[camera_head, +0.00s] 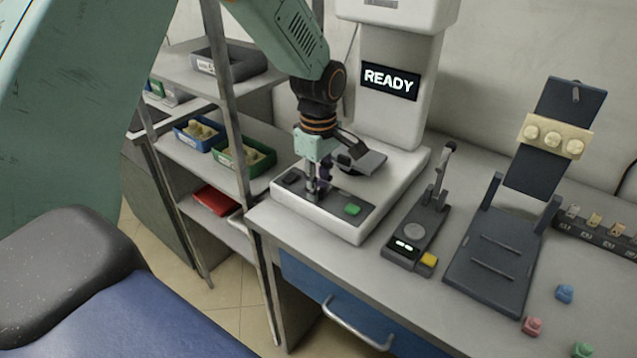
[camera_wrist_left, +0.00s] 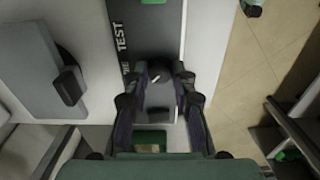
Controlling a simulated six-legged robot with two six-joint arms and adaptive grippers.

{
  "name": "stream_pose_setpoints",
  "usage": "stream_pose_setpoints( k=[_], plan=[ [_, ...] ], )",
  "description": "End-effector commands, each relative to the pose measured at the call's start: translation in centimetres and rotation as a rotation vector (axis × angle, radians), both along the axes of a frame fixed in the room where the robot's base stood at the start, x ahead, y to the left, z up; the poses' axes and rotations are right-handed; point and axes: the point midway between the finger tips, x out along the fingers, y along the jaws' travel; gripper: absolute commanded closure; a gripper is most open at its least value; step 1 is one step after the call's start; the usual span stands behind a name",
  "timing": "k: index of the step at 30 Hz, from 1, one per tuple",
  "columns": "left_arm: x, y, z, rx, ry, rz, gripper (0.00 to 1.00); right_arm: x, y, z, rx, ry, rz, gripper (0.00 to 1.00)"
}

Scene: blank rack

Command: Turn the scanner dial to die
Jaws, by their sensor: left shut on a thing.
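The scanner (camera_head: 415,160) is white, with a screen (camera_head: 390,81) that reads READY. A dark control panel (camera_head: 375,199) lies along the front of its base. The dial (camera_wrist_left: 160,72) is dark with a short white pointer mark. My left gripper (camera_head: 313,192) points down at the panel and hides most of the dial in the head view. In the left wrist view my left gripper (camera_wrist_left: 160,85) is shut on the dial, a finger on each side. The word TEST (camera_wrist_left: 121,37) and a partly hidden word (camera_wrist_left: 127,70) are printed beside the dial. My right gripper is not in view.
A green button (camera_head: 353,209) sits on the panel right of my left gripper. The grey stage plate (camera_head: 370,163) is behind it. A small device with a lever (camera_head: 418,228) and a tilted rack (camera_head: 497,255) stand to the right. Shelves with bins (camera_head: 245,158) stand left.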

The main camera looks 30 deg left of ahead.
Motion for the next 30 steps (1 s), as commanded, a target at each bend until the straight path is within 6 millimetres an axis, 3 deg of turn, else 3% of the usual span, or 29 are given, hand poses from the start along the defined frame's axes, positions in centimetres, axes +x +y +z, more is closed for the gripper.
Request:
stream_pose_setpoints(
  k=[11, 30],
  plan=[
    [-0.1, 0.0, 0.2, 0.0, 0.002, -0.059, 1.0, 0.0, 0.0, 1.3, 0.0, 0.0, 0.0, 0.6],
    [0.0, 0.0, 0.3, -0.002, 0.002, -0.553, 1.0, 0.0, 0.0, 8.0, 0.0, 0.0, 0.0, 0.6]
  ],
)
